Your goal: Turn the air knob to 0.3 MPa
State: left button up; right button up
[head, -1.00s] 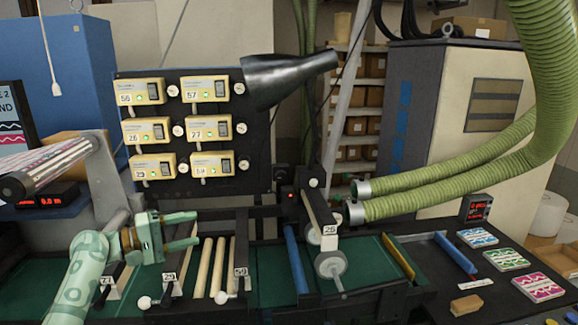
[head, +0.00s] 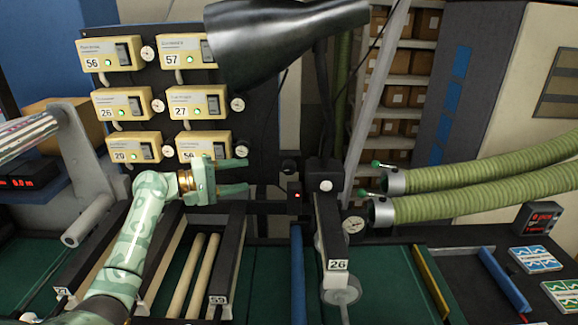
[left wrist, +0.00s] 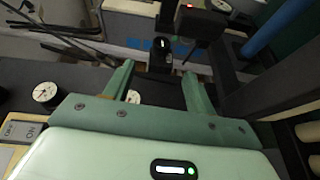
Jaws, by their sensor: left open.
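My left gripper (head: 243,175) is open and empty in front of the dark panel in the head view, its fingers pointing right. A small dark round knob (head: 289,168), which seems to be the air knob, stands to the right of the fingertips, apart from them. In the left wrist view a black knob-like part (left wrist: 160,57) shows just beyond and between the open fingers (left wrist: 158,68). No scale or pressure reading on it is legible. My right gripper is in neither view.
A box with a red light (head: 296,197) sits just below the knob. A black lamp-like cone (head: 285,40) hangs above. Yellow numbered units (head: 107,55) with gauges (head: 238,105) fill the panel at left. Green hoses (head: 470,178) lie at right.

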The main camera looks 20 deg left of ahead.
aim_at(284, 169)
pick_arm(q)
jog(key=x, duration=0.9)
jog(key=b+x, duration=0.1)
jog(key=x, duration=0.3)
jog(key=shift+w+a+f, duration=0.2)
jog(key=shift+w+f, duration=0.2)
jog(key=shift+s+d+r+b, duration=0.15)
jog(key=shift+d+r+b, duration=0.1)
jog(key=shift+d+b, duration=0.1)
jog(key=shift+d, duration=0.1)
jog(key=shift+w+f, duration=0.15)
jog(key=shift+w, duration=0.4)
jog(key=c, duration=1)
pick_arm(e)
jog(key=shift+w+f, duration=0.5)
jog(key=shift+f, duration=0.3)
